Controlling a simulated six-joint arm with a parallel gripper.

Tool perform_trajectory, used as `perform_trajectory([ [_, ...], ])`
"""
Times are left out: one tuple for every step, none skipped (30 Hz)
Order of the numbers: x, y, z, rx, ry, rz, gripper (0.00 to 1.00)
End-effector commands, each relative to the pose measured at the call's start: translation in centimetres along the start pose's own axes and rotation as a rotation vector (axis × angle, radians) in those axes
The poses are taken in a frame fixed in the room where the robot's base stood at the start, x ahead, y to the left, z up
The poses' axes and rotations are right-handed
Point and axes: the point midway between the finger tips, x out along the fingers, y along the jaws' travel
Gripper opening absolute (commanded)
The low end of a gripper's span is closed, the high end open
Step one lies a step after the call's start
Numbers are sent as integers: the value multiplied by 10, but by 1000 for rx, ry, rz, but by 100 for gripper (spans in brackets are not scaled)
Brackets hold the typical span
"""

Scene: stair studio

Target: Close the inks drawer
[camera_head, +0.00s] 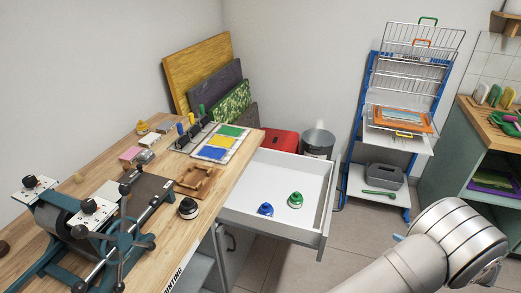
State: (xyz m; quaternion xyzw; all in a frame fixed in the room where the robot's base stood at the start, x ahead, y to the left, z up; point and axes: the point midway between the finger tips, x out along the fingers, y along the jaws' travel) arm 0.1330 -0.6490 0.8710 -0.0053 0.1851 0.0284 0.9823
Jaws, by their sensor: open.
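The inks drawer (252,205) is a white, shallow drawer pulled well out from the right side of the wooden workbench. Its front panel (327,207) faces right, towards the floor space. A blue ink pot (265,209) and a green ink pot (295,200) lie inside on the drawer floor. My arm comes in at the lower right, apart from the drawer front. My gripper is not visible.
A grey bin (318,142) and a red box (281,142) stand behind the drawer. A blue rack (374,85) is to the right. Floor lies clear between drawer and rack.

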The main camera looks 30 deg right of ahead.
Motion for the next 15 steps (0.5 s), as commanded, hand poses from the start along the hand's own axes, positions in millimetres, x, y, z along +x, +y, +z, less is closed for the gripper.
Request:
perform_trajectory([
  [0, 0, 0, 0, 0, 0, 49],
  [0, 0, 0, 0, 0, 0, 43],
  [1, 1, 0, -2, 4, 4, 35],
  [3, 2, 1, -5, 12, 10, 29],
  [6, 4, 2, -11, 24, 20, 23],
  [12, 7, 3, -21, 49, 40, 16],
  [19, 11, 5, -33, 75, 60, 10],
  [26, 16, 6, -48, 108, 85, 4],
  [37, 24, 8, -73, 161, 125, 0],
  [45, 30, 10, -96, 206, 156, 0],
  [53, 37, 12, -123, 254, 192, 0],
  [63, 46, 13, -161, 320, 238, 0],
  [69, 52, 15, -193, 369, 271, 0],
  [75, 59, 15, -224, 417, 304, 0],
  [81, 66, 17, -268, 479, 343, 0],
])
